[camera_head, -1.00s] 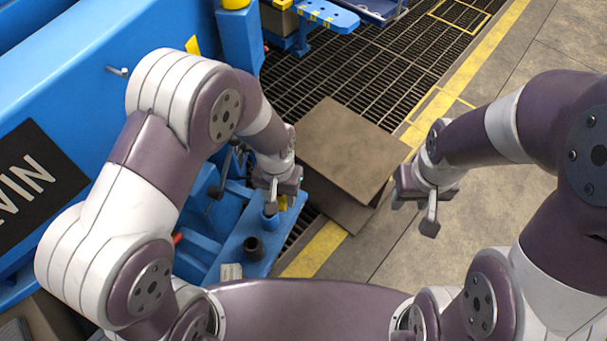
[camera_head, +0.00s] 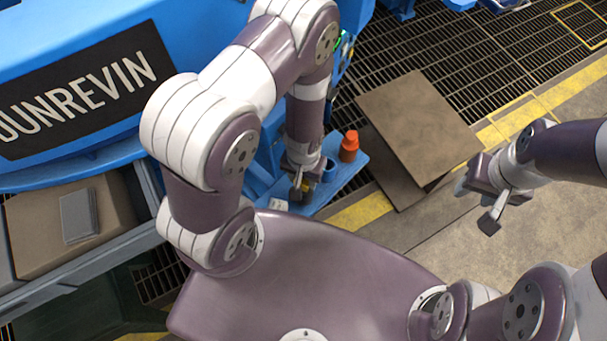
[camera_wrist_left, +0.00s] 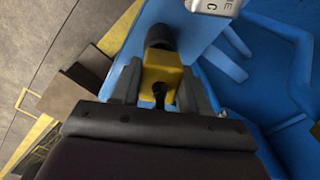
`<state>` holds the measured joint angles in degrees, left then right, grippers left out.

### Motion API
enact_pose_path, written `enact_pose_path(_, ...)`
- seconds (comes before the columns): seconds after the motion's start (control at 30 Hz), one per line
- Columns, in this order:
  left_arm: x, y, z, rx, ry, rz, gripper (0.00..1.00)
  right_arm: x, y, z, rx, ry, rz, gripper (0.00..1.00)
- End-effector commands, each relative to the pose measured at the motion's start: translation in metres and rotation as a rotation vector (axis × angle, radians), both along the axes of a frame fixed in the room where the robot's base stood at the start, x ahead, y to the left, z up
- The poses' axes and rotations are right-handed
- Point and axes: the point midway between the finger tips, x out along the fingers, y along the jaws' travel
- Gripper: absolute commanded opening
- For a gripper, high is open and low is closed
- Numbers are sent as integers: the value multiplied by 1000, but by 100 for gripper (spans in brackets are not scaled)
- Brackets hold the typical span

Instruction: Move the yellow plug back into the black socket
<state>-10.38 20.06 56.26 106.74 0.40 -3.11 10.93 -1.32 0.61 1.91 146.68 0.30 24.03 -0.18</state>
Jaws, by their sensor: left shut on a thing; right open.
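The yellow plug (camera_wrist_left: 160,68) is between the two fingers of my left gripper (camera_wrist_left: 160,88), which is shut on it. In the head view, my left gripper (camera_head: 301,191) points down over the near end of the blue shelf, and a little yellow shows at its fingers. The black socket (camera_wrist_left: 159,36) is at the plug's far end in the wrist view. They look lined up and very close, but I cannot tell whether the plug is inside. In the head view the gripper hides the socket. My right gripper (camera_head: 487,203) is open and empty above the floor.
On the blue shelf (camera_head: 347,180), an orange-red plug (camera_head: 349,148) stands upright beside a blue socket (camera_head: 328,169). A white label (camera_head: 277,204) is at the near end. Brown plates (camera_head: 420,125) lie on the floor to the right. The blue machine rises behind.

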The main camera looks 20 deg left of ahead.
Motion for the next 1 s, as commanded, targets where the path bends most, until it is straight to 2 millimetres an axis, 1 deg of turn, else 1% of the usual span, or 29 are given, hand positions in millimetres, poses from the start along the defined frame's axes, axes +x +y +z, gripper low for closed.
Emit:
enact_pose_path(0.03, 0, 0, -15, 0, 0, 0, 13, 0, 0, -15, 0, 0, 0, 43)
enact_pose_path(0.1, 0, 0, -22, 0, 0, 0, 13, 0, 0, -22, 0, 0, 0, 43)
enact_pose_path(0.2, 0, 0, -26, 0, -1, 0, 13, 0, 0, -26, 0, 0, 0, 43)
enact_pose_path(0.73, 0, 0, -24, 0, 0, 0, 13, 0, 0, -24, 0, 0, 0, 43)
enact_pose_path(1.0, 0, 0, -24, 0, -1, 0, 13, 0, 0, -20, 0, 0, 0, 43)
